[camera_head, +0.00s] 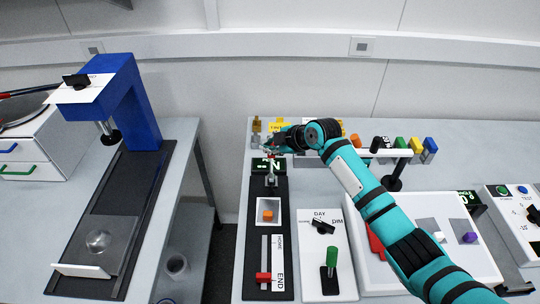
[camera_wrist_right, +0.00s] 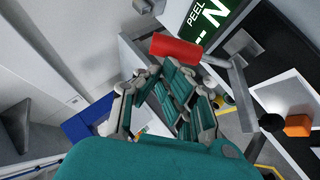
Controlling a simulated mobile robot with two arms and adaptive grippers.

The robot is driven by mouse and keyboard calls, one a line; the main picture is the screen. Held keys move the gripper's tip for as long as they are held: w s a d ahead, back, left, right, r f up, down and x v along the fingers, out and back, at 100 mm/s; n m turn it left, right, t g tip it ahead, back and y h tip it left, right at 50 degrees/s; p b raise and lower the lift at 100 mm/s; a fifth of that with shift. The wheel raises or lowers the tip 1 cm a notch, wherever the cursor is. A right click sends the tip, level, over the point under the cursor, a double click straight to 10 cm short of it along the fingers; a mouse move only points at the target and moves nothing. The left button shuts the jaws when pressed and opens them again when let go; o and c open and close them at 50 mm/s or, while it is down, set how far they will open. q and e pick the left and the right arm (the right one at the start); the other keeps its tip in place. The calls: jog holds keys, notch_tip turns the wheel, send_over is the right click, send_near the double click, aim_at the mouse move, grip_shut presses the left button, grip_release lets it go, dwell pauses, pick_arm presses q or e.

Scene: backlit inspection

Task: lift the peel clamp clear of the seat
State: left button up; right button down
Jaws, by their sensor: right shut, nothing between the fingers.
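The peel clamp is at the far end of a black panel, by the green-lit display marked PEEL (camera_wrist_right: 205,22). In the wrist view its red grip (camera_wrist_right: 175,47) lies just beyond my fingertips, with a grey metal arm (camera_wrist_right: 238,75) beside it. In the head view the slim clamp arm (camera_head: 271,174) shows just in front of my right gripper (camera_head: 276,146). That gripper is shut and empty; it also shows in the wrist view (camera_wrist_right: 168,88). I cannot tell whether its fingers touch the grip.
A red slider (camera_head: 263,277) and a panel with a green-handled lever (camera_head: 331,257) are nearer me. Several coloured pieces stand along the back right. My right arm spans the right bench. A blue press frame (camera_head: 133,90) stands on the left bench, across a gap.

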jog(key=shift+w+f, duration=0.2)
jog(key=shift+f, duration=0.1)
jog(key=shift+w+f+b, duration=0.1)
jog(key=shift+w+b, duration=0.35)
jog(key=shift+b, duration=0.2)
